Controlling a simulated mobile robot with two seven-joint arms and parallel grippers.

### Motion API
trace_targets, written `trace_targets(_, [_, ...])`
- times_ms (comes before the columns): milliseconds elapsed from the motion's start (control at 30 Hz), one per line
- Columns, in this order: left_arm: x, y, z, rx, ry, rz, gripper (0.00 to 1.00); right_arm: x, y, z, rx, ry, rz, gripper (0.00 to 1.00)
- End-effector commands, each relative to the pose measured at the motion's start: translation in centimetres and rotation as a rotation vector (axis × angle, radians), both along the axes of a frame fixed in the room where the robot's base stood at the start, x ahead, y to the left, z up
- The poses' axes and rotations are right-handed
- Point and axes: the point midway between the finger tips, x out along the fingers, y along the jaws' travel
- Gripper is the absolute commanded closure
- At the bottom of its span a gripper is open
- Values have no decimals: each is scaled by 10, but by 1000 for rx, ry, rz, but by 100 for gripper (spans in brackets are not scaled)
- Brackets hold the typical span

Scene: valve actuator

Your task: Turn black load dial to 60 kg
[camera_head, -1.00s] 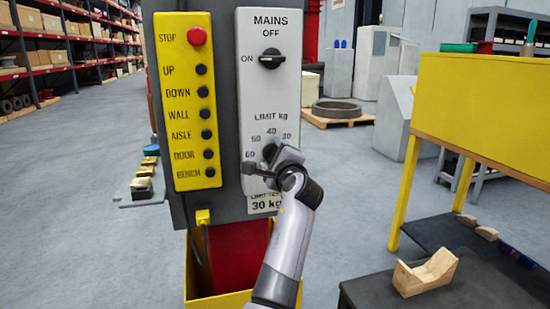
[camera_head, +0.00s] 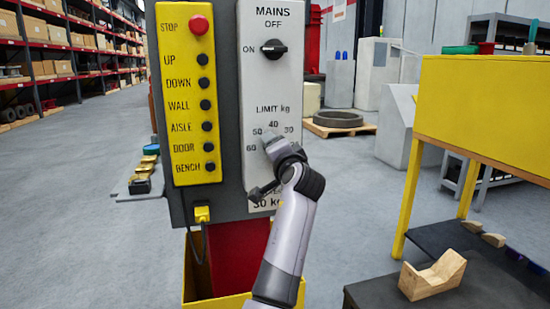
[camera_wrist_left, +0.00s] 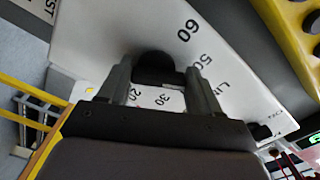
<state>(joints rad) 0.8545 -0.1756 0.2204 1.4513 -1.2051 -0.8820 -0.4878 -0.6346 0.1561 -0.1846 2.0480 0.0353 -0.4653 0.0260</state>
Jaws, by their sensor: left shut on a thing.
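My left gripper (camera_head: 272,143) is at the black load dial under the "LIMIT kg" lettering on the light grey panel (camera_head: 270,85). In the head view the gripper hides the dial. In the left wrist view the black dial (camera_wrist_left: 155,68) sits between the two fingers of my left gripper (camera_wrist_left: 160,82), which are shut on it. The scale marks 60, 50, 40 and 30 show around the gripper in the head view. The dial's pointer is not clear. My right gripper is not in view.
Above is the black MAINS switch (camera_head: 273,46). To the left is a yellow button panel (camera_head: 191,95) with a red STOP button (camera_head: 197,24). A yellow bench (camera_head: 485,115) stands at right, apart from the arm.

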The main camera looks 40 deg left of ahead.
Motion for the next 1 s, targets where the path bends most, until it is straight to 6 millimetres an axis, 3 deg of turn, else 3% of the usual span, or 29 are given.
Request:
trace_targets(500, [0,0,-5,-319,-379,0,67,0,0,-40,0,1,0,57])
trace_targets(1000, [1,-1,-6,-600,-707,-1,67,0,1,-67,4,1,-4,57])
